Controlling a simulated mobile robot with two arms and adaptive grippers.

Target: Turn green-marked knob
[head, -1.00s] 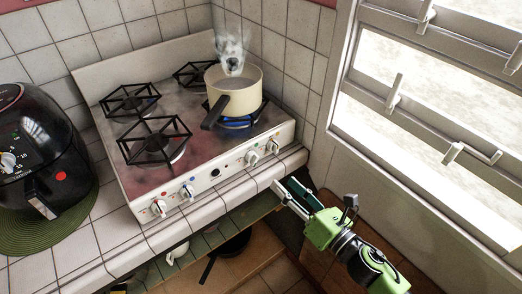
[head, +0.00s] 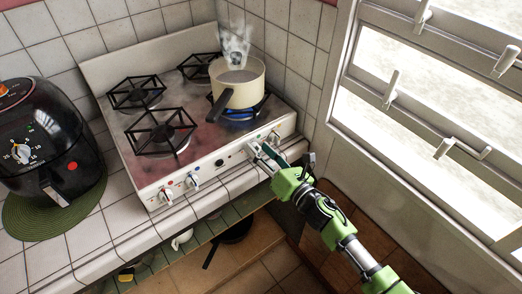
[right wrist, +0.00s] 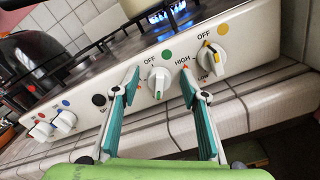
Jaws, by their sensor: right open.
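The green-marked knob (right wrist: 159,83) is white, with a green stripe at its lower end and a green dot above it on the stove's front panel. In the right wrist view, my right gripper (right wrist: 160,74) is open, with one finger on each side of this knob. I cannot tell whether either finger touches it. In the head view, my right gripper (head: 264,152) is at the right part of the stove's front panel and partly hides the knob there. My left gripper is not in view.
A yellow-marked knob (right wrist: 211,56) sits close to the right finger; red (right wrist: 41,130) and blue (right wrist: 64,121) ones are further left. A steaming cream pot (head: 239,82) stands over a lit blue flame. A black air fryer (head: 45,140) is at left, a window (head: 440,100) at right.

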